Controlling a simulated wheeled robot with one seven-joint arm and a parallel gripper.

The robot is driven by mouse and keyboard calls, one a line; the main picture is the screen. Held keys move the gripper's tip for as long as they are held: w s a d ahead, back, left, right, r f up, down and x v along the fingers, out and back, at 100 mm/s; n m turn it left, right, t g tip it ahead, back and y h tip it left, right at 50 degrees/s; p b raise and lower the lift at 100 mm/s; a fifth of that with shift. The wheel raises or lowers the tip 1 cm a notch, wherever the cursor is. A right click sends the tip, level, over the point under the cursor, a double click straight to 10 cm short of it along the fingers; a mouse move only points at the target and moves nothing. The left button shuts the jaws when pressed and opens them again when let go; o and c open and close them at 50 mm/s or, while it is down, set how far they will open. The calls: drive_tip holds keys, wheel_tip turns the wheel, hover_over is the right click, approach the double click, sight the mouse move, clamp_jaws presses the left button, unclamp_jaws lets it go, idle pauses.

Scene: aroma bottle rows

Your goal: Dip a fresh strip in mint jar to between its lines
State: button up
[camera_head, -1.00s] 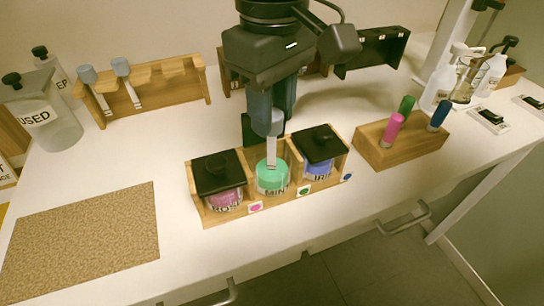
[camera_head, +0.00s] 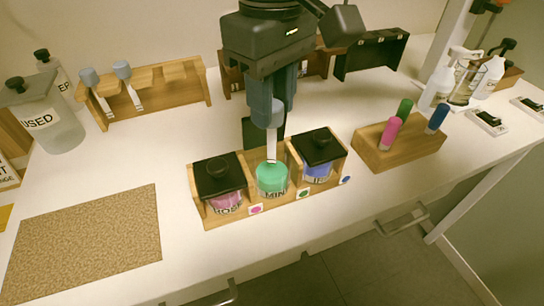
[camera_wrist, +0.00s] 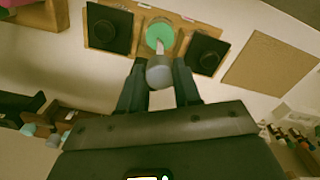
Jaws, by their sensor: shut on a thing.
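My gripper (camera_head: 273,112) is shut on the grey cap of a white test strip (camera_head: 271,146) and holds it upright over the mint jar (camera_head: 271,180). The mint jar is open, holds green liquid and stands in the middle of a wooden holder (camera_head: 240,214). The strip's lower end is at the jar's mouth; I cannot tell how far inside, and its lines are too small to see. In the wrist view the strip (camera_wrist: 160,46) points at the green jar (camera_wrist: 158,34), with its grey cap (camera_wrist: 159,72) between my fingers.
The pink jar (camera_head: 222,203) and blue jar (camera_head: 318,174) beside it wear black square lids. A wooden rack (camera_head: 150,105) with two strips stands back left, near the USED jar (camera_head: 50,125). A pen block (camera_head: 400,150) is at right. A cork mat (camera_head: 85,240) lies front left.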

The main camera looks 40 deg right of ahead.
drive_tip(key=shift+r+p, duration=0.7)
drive_tip(key=shift+r, duration=1.15)
